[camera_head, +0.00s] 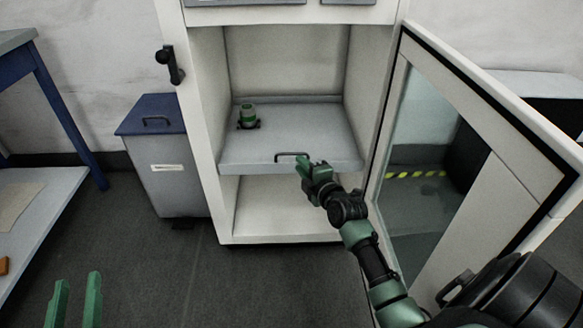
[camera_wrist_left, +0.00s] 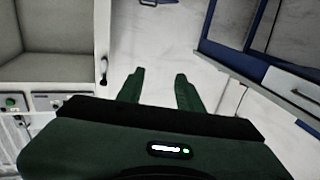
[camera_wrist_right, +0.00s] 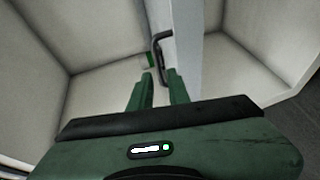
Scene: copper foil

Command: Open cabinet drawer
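The white cabinet (camera_head: 205,120) stands open, with its glass-paned door (camera_head: 480,110) swung out to the right. Inside is a grey drawer (camera_head: 300,125), shaped like a shallow shelf, with a dark bar handle (camera_head: 291,155) on its front. I cannot tell whether the drawer is pulled out at all. My right gripper (camera_head: 303,168) is at the handle's right end. In the right wrist view, the handle (camera_wrist_right: 158,42) lies at the tips of the open fingers (camera_wrist_right: 160,78); contact is unclear. My left gripper (camera_head: 75,285) is open and empty, low at the left.
A small green and black device (camera_head: 248,117) stands on the drawer's left part. A grey bin with a blue lid (camera_head: 152,115) stands left of the cabinet. A blue-legged workbench (camera_head: 65,105) is further left. The floor before the cabinet is clear.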

